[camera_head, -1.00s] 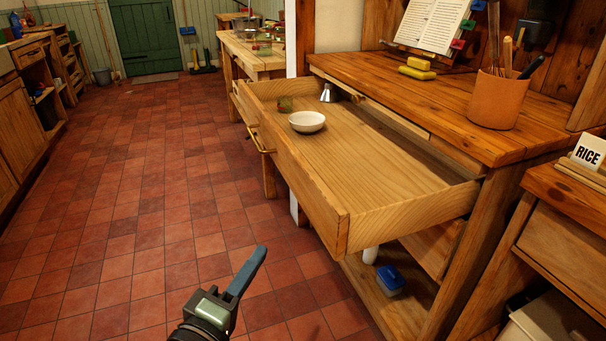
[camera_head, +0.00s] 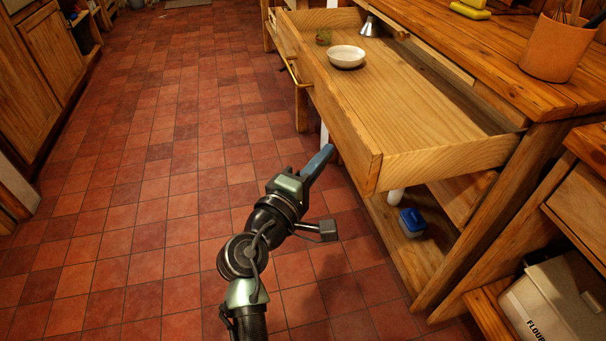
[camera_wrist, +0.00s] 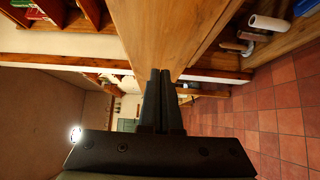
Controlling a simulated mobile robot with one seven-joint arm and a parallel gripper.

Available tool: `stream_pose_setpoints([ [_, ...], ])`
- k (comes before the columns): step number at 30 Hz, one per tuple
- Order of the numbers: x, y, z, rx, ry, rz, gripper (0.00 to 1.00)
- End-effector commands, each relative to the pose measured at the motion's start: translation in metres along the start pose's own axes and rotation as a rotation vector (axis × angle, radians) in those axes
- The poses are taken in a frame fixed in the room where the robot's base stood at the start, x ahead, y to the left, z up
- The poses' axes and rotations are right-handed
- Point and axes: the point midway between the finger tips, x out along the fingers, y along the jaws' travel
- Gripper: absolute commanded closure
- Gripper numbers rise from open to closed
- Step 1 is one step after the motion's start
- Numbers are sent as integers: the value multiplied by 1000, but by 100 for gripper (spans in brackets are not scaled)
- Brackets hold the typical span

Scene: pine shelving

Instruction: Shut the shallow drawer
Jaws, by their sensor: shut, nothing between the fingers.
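The shallow drawer (camera_head: 372,146) is pulled far out of the wooden workbench (camera_head: 452,62). It holds a white bowl (camera_head: 346,57), a small greenish glass (camera_head: 323,37) and a metal funnel-like object (camera_head: 369,26). A brass handle (camera_head: 291,72) is on its front. My gripper (camera_head: 320,162) is shut and empty. In the head view it appears close to the near end of the drawer front; contact cannot be told. In the wrist view my gripper (camera_wrist: 160,75) points at a broad wooden panel (camera_wrist: 150,30), probably the drawer front, with the picture turned sideways.
Under the drawer, a lower shelf (camera_head: 405,245) holds a blue box (camera_head: 412,222) and a white cylinder (camera_head: 395,196). A terracotta pot (camera_head: 557,48) stands on the bench top. A flour bin (camera_head: 553,300) is at lower right. The tiled floor (camera_head: 150,200) at left is clear.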

Motion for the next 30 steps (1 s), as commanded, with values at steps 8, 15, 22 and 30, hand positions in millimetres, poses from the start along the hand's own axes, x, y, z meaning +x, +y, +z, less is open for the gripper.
stream_pose_setpoints([
  [8, 16, 0, 17, 1, 1, 1, 100],
  [15, 17, 0, 17, 1, 1, 0, 100],
  [22, 19, 1, 20, 1, 0, 0, 100],
  [30, 45, 2, 47, 0, -6, -1, 100],
])
